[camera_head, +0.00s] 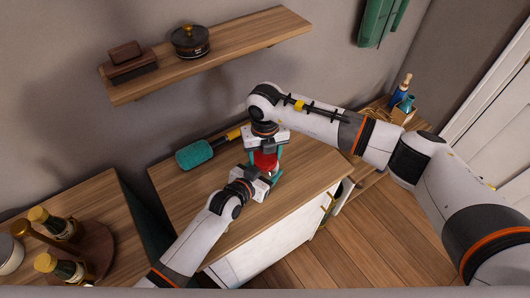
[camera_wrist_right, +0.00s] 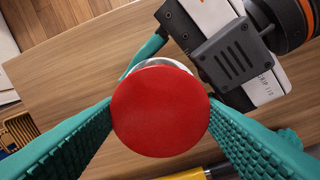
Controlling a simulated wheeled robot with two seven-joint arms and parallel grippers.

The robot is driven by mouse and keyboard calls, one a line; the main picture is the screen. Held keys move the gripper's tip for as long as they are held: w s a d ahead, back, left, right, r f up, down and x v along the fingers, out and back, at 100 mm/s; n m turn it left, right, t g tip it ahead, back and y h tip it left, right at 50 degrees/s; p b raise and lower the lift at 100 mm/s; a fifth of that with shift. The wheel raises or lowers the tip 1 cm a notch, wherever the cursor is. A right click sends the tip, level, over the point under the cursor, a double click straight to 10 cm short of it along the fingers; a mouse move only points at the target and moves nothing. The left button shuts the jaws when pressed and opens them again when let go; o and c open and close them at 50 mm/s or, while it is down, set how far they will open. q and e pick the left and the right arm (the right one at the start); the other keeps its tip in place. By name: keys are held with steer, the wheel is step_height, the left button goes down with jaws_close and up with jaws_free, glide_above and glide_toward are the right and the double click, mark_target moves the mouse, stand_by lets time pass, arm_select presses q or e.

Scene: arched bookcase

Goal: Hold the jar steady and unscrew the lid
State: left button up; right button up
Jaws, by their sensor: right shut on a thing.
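A jar stands on the wooden cabinet top; its round red lid (camera_wrist_right: 160,110) fills the middle of the right wrist view. In the head view the red part of the jar (camera_head: 264,161) shows between my two grippers. My right gripper (camera_head: 266,150) comes from above, its teal fingers against opposite sides of the lid. My left gripper (camera_head: 265,177) is low beside the jar, in front of it. In the right wrist view one of its teal fingers runs beside a sliver of clear jar (camera_wrist_right: 160,62). Its other finger is hidden, so its grip is unclear.
A teal brush (camera_head: 195,155) with a yellow and black handle lies left of the jar. A wall shelf (camera_head: 220,47) hangs behind. Bottles on a round tray (camera_head: 97,236) stand at lower left. A crate with bottles (camera_head: 401,114) is at right. The cabinet's front edge is close.

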stand_by(0.3)
steer(key=o, duration=1.1)
